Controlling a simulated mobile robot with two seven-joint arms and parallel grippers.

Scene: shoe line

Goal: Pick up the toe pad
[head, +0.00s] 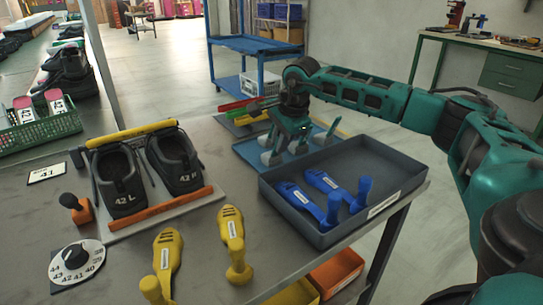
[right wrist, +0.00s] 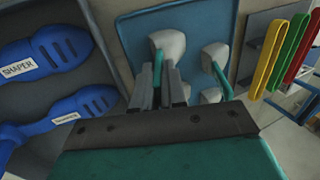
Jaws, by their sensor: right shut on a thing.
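Several grey toe pads with green stems sit on a blue mat (head: 242,150), which also shows in the right wrist view (right wrist: 135,38). My right gripper (head: 287,147) is over this mat, pointing down. In the right wrist view its fingers (right wrist: 160,82) are shut on a toe pad (right wrist: 168,46) at its upright part, which they largely hide. Another toe pad (head: 325,138) stands just to the right, apart from the gripper; I cannot tell whether the held pad touches the mat. My left gripper is not in view.
A grey tray (head: 385,160) with two blue shapers (head: 305,200) stands close in front of my right gripper. Shoes marked 42 (head: 118,180) are on a board at left. Yellow tools (head: 232,245) and a size dial (head: 77,265) lie at the front. Colored strips (right wrist: 285,50) lie beyond the mat.

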